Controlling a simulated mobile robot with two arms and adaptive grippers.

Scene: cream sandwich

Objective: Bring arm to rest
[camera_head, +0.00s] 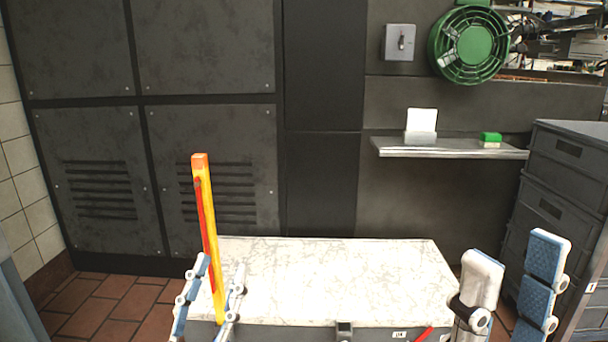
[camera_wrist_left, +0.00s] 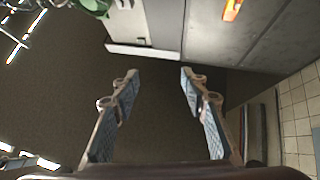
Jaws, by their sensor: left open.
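My left gripper (camera_head: 220,265) is at the lower left of the head view, in front of the left end of a pale, worn-topped chest or counter. Its two blue-padded fingers stand upright and apart. In the left wrist view my left gripper (camera_wrist_left: 160,75) is open, with nothing between its fingers. A tall yellow, orange and red bar (camera_head: 207,230) stands almost upright by the left gripper; the head view does not show what supports it. My right gripper (camera_head: 517,250) is at the lower right, fingers up and apart, with nothing visible between them.
The counter top (camera_head: 330,270) is bare. A wall shelf (camera_head: 450,150) holds a white item (camera_head: 421,122) and a green-and-white block (camera_head: 490,139). Dark stacked drawers (camera_head: 567,165) stand at the right. A red item (camera_head: 425,333) shows at the counter's front edge.

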